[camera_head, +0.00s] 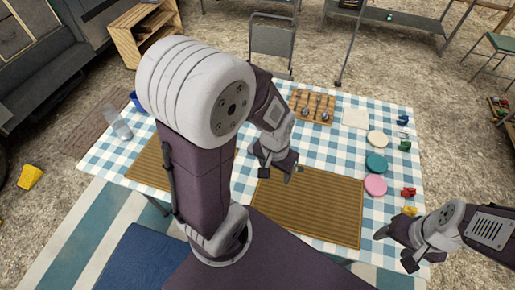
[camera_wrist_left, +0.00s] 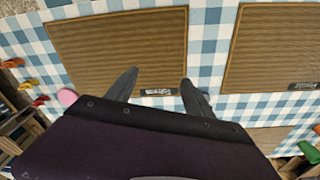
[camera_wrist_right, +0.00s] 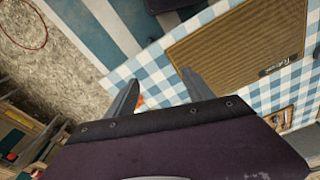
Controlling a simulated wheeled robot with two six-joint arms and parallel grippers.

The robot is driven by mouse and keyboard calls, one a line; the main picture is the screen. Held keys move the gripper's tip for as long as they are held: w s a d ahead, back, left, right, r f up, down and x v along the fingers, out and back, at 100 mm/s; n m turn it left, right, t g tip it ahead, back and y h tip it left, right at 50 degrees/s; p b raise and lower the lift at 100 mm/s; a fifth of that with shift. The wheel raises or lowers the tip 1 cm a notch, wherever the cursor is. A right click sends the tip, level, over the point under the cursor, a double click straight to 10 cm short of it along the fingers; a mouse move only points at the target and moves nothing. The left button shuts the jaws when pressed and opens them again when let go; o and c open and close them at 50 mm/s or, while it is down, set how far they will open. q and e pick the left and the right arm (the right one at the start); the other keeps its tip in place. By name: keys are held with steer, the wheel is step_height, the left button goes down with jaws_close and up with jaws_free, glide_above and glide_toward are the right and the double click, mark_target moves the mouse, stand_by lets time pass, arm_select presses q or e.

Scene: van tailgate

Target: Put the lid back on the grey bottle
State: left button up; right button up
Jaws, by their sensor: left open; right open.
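A pale, see-through greyish bottle or tumbler (camera_head: 118,122) is at the left end of the checked table in the head view; I cannot tell whether it is the grey bottle. I cannot make out a lid for certain; my left arm hides part of the table. My left gripper (camera_head: 289,171) is open and empty above the table's middle, by a brown mat; its fingers also show in the left wrist view (camera_wrist_left: 160,80). My right gripper (camera_head: 393,250) is open and empty at the table's near right corner; its fingers also show in the right wrist view (camera_wrist_right: 160,80).
Brown woven mats (camera_head: 308,208) lie along the near side. A pink disc (camera_head: 375,184), teal disc (camera_head: 376,163) and cream disc (camera_head: 377,138) lie right, beside small coloured items (camera_head: 408,192). A wooden board (camera_head: 312,107) with spoon-like utensils lies at the back. A chair (camera_head: 272,38) stands behind.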

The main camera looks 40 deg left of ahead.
arm_select(q)
steer(key=shift+o, duration=0.2)
steer(key=w+a+f+m, duration=0.1)
steer(key=w+a, duration=0.4)
steer(key=w, duration=0.2)
steer(key=shift+f+m+p, duration=0.15)
steer(key=shift+m+p, duration=0.25)
steer(key=shift+p, duration=0.05)
arm_select(e)
steer(key=shift+o, duration=0.4)
steer(key=shift+s+d+r, duration=0.1)
steer(key=shift+r, duration=0.45)
arm_select(q)
steer(key=w+a+f+m+g, duration=0.1)
steer(key=w+a+f+m, duration=0.2)
steer(key=w+a+f, duration=0.4)
steer(key=a+p, duration=0.1)
steer(key=a, duration=0.4)
steer(key=shift+a+m, duration=0.25)
steer(key=shift+m, duration=0.05)
arm_select(e)
steer(key=shift+r, duration=0.45)
arm_select(q)
steer(key=shift+f, duration=0.15)
steer(key=shift+f, duration=1.9)
arm_select(e)
steer(key=shift+w, duration=0.2)
